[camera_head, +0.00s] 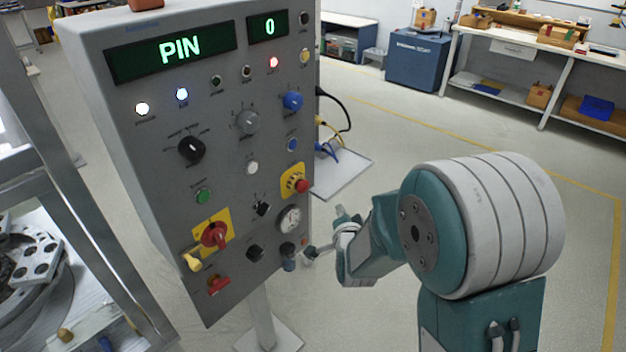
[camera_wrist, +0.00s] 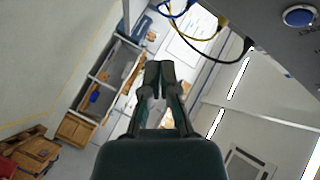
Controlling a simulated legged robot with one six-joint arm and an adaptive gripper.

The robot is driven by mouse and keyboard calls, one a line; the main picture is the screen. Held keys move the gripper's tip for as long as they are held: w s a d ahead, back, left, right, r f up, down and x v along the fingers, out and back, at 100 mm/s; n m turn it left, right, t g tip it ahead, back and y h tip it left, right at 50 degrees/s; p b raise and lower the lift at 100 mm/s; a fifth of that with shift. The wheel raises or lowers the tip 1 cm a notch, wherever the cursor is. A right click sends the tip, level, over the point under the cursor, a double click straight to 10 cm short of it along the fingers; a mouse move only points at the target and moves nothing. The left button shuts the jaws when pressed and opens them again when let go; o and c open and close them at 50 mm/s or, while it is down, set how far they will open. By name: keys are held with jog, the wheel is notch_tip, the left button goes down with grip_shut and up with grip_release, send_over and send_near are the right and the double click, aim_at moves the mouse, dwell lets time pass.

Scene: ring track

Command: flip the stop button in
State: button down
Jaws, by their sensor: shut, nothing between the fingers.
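The grey control panel (camera_head: 225,180) stands on a post, left of centre in the head view. A red mushroom button on a yellow plate (camera_head: 301,185), which looks like the stop button, sits near its right edge. A red rotary knob on another yellow plate (camera_head: 214,235) is lower left. My gripper (camera_head: 310,254) is shut and empty, beside the panel's lower right edge, below the red mushroom button. In the wrist view my gripper's closed fingers (camera_wrist: 159,68) point past the panel towards the room. The red button is not seen there.
The panel also carries a gauge (camera_head: 289,219), a green button (camera_head: 203,196) and a yellow-handled lever (camera_head: 191,262). Cables (camera_head: 334,110) hang behind its right side. A blue button (camera_wrist: 298,16) shows in the wrist view. Floor to the right is clear.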

aim_at(309, 188)
jog(key=shift+d, duration=0.15)
jog(key=w+a, duration=0.5)
jog(key=a, duration=0.2)
jog(key=shift+w, duration=0.2)
jog(key=shift+a, duration=0.1)
dwell(1.5)
jog(key=shift+w+a+r, duration=0.1)
jog(key=shift+w+a, duration=0.1)
jog(key=shift+a, duration=0.05)
jog(key=shift+w+a, duration=0.3)
jog(key=shift+a, duration=0.1)
dwell(0.9)
dwell(0.4)
jog(key=shift+s+d, duration=0.55)
jog(key=shift+d, duration=0.2)
